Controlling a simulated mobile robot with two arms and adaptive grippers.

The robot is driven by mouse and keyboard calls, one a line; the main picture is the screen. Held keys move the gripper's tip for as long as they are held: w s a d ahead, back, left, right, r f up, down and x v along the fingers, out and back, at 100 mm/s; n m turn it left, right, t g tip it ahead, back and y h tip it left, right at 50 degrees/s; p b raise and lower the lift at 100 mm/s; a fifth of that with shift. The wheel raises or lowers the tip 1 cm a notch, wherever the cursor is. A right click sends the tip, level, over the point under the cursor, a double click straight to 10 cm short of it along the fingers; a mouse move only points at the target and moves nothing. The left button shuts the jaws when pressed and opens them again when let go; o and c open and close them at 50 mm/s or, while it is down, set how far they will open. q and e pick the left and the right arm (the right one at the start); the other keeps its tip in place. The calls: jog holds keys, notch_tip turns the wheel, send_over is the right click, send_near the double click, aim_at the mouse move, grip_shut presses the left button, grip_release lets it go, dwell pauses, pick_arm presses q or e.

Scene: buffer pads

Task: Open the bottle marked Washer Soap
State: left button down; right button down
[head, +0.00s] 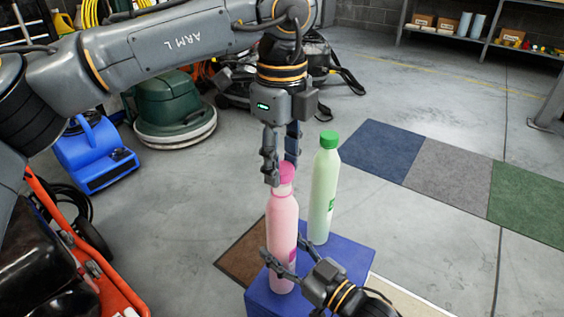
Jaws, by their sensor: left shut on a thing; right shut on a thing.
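A pink bottle (283,220) with a darker pink cap (287,172) stands upright on a blue block (345,258). My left gripper (278,175) comes down from above and is shut on the pink cap. A pale neck shows just below the cap; I cannot tell whether the cap still touches it. My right gripper (281,262) comes from the lower right and is shut around the lower body of the pink bottle. A light green bottle (323,195) with a green cap (329,139) stands behind it to the right. Neither label's wording is readable.
A brown mat (240,258) lies by the block. Blue, grey and green floor pads (450,172) lie to the right. A blue blower (95,155) and a green floor machine (170,108) stand at the left. Shelves (480,38) stand at the back; open floor lies between.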

aim_at(282, 167)
pick_arm(q)
jog(key=shift+r, duration=2)
pick_arm(e)
jog(key=shift+c, duration=2.1)
grip_release()
